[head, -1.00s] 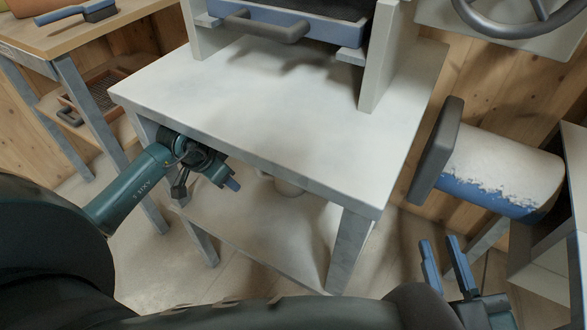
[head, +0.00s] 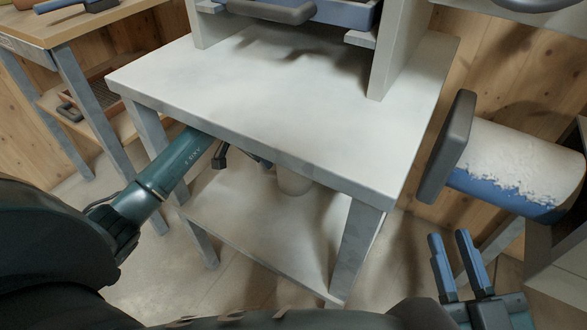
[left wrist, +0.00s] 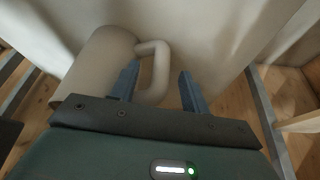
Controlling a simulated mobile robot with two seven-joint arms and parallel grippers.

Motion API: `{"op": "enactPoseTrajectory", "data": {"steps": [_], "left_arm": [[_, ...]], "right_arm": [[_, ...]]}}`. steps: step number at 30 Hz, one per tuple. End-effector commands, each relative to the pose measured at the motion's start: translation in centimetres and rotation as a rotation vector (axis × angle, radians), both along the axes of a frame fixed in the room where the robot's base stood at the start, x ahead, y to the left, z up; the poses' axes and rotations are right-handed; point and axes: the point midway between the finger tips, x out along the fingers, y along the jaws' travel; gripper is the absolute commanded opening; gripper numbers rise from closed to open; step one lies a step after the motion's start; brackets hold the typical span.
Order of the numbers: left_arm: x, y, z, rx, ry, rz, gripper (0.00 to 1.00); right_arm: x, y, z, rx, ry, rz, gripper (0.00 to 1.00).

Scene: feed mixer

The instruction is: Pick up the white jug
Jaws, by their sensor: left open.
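The white jug (head: 293,182) stands on the lower shelf (head: 262,222) of the white table, partly hidden by the tabletop's front edge. In the left wrist view the jug's pale body (left wrist: 98,62) is at the left, with its handle (left wrist: 162,72) pointing right. My left gripper (left wrist: 160,84) is open, its blue fingers on either side of the handle; I cannot tell whether they touch it. In the head view the left gripper is mostly hidden under the tabletop. My right gripper (head: 449,236) is open and empty at the lower right.
The white tabletop (head: 270,90) overhangs the shelf, and a table leg (head: 353,248) stands right of the jug. A blue tray with a grey handle (head: 272,11) is above the tabletop. A white and blue cylinder (head: 515,170) is at the right. A wooden bench (head: 80,28) is at the left.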

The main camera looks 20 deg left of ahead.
Motion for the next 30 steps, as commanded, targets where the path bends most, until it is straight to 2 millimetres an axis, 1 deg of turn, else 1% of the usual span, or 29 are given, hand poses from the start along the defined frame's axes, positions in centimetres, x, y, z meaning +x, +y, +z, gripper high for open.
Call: {"op": "enactPoseTrajectory", "data": {"steps": [4, 21, 30], "left_arm": [[0.01, 0.0, 0.11, 0.0, -0.001, 0.0, 0.46], [0.0, 0.01, 0.12, -0.001, -0.002, 0.0, 0.0], [0.09, -0.01, 0.29, -0.002, -0.006, 0.001, 0.0]], "right_arm": [[0.08, 0.04, 0.29, -0.003, -0.007, 0.003, 0.24], [-0.06, 0.09, -0.14, -0.005, 0.001, 0.005, 0.24], [-0.13, 0.08, -0.27, -0.004, 0.007, 0.004, 0.24]]}}
